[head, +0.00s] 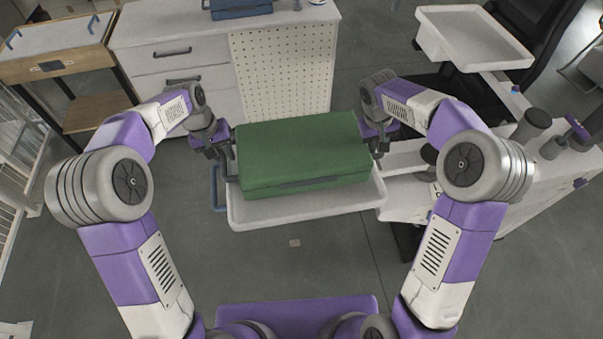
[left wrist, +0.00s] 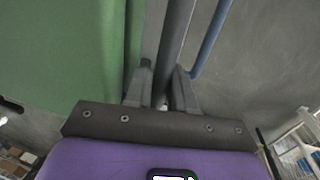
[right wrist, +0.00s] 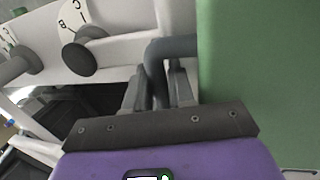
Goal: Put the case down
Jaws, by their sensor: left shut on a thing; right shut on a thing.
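The green case (head: 304,150) is held level between my two grippers, over or on a white tray (head: 300,208). I cannot tell whether its underside touches the tray. My left gripper (head: 222,152) is at the case's left end, shut on a dark handle bar (left wrist: 176,45), which shows between its fingers in the left wrist view. My right gripper (head: 377,148) is at the right end, shut on a grey bent handle (right wrist: 158,65). The case's green side shows in the left wrist view (left wrist: 65,50) and the right wrist view (right wrist: 260,65).
A white cabinet (head: 180,60) with drawers and a pegboard panel (head: 285,75) stands behind the case. A blue box (head: 238,8) is on its top. A second white tray (head: 475,38) is at the upper right. A white counter (head: 530,160) stands right. The floor (head: 330,260) in front is mostly clear.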

